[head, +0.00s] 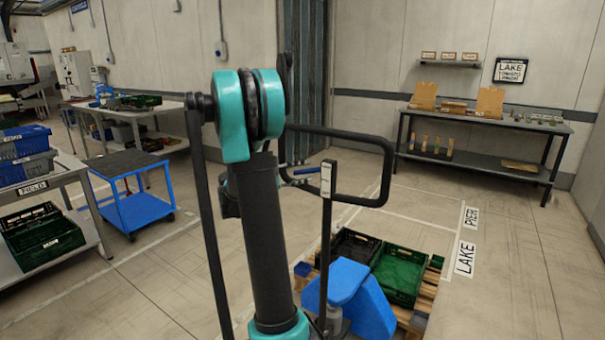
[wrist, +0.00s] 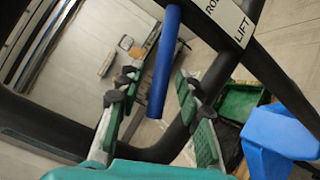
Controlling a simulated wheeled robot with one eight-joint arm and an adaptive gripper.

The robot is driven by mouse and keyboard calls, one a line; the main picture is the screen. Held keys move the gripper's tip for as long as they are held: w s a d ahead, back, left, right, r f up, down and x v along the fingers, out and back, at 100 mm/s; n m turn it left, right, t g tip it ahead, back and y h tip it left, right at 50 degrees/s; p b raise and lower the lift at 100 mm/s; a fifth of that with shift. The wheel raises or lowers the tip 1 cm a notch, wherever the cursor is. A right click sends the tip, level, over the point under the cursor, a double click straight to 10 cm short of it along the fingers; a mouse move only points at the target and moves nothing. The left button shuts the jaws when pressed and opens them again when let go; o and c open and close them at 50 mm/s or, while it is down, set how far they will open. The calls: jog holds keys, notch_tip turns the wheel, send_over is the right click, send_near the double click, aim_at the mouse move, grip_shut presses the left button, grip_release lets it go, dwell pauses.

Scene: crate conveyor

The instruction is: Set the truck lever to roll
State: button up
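The truck lever is a blue rod (wrist: 165,60) in the wrist view, running from the top edge down between my fingers. In the head view the lever (head: 306,171) sticks out left from the truck's black post (head: 326,230). A white label (wrist: 230,22) on the dark bar beside it reads LIFT, with another word starting "RO" cut off. My gripper (wrist: 157,82) is open. Its two padded fingers stand either side of the rod with gaps showing on both sides. In the head view my arm hides most of the gripper.
The truck's black loop handle (head: 388,165) surrounds the lever area. Its blue body (head: 348,285) stands by a wooden pallet (head: 425,300) with a green crate (head: 400,272) and a black crate (head: 352,248). A workbench (head: 485,122) is at the back right. Floor at right is clear.

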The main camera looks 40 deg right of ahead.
jog(key=shift+c, duration=0.4)
grip_shut()
jog(key=shift+w+a+r+m+t+y, duration=0.2)
jog(key=shift+r+m+y, duration=0.25)
jog(key=shift+r+m, duration=0.35)
jog(key=shift+w+d+r+m+t+y, duration=0.1)
jog(key=shift+r+m+t+y, duration=0.3)
jog(key=shift+r+m, duration=0.4)
jog(key=shift+o, duration=0.4)
grip_release()
